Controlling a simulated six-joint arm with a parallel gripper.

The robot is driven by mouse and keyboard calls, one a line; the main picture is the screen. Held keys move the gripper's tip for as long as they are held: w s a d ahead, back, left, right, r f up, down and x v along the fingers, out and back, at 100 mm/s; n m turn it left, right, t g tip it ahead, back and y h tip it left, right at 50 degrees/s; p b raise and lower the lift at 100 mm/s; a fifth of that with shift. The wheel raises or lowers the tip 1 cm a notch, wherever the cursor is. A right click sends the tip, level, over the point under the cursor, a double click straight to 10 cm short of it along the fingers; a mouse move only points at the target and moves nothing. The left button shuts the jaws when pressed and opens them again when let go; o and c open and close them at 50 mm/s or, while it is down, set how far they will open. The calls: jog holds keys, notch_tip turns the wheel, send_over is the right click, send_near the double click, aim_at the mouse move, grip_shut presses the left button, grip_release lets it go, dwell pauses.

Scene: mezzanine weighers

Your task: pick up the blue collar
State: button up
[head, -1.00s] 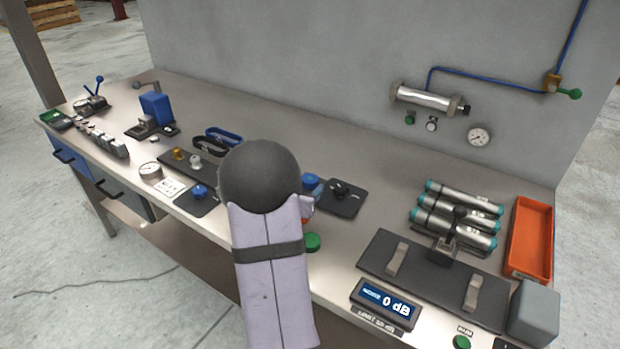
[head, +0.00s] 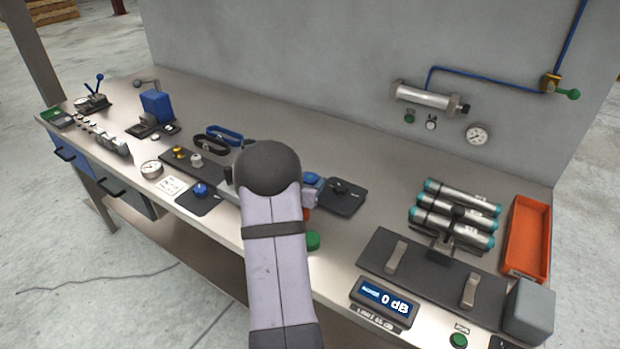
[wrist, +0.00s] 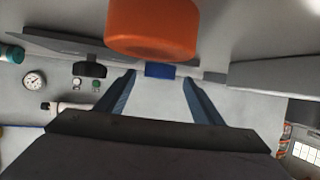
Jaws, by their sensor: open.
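A blue strap loop (head: 224,135), which looks like the blue collar, lies on the bench left of my arm in the head view, beside a similar black loop (head: 210,146). My gripper (wrist: 159,76) shows in the wrist view with its two blue-grey fingers spread apart and empty. A small blue patch (wrist: 160,70) shows beyond the fingertips; I cannot tell what it is. In the head view my arm hides the gripper's fingers, so their distance to the blue loop cannot be judged.
An orange rounded object (wrist: 152,28) looms close in the wrist view. A dark pad (head: 341,197) lies right of my arm, and a blue knob (head: 200,189) left of it. Silver cylinders (head: 463,195) and an orange tray (head: 528,237) stand at the right. The bench's rear strip is mostly clear.

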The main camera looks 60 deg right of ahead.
aim_at(308, 180)
jog(key=shift+x, duration=0.75)
jog(key=c, duration=1.1)
notch_tip(308, 180, up, 9)
jog(key=shift+r, duration=0.5)
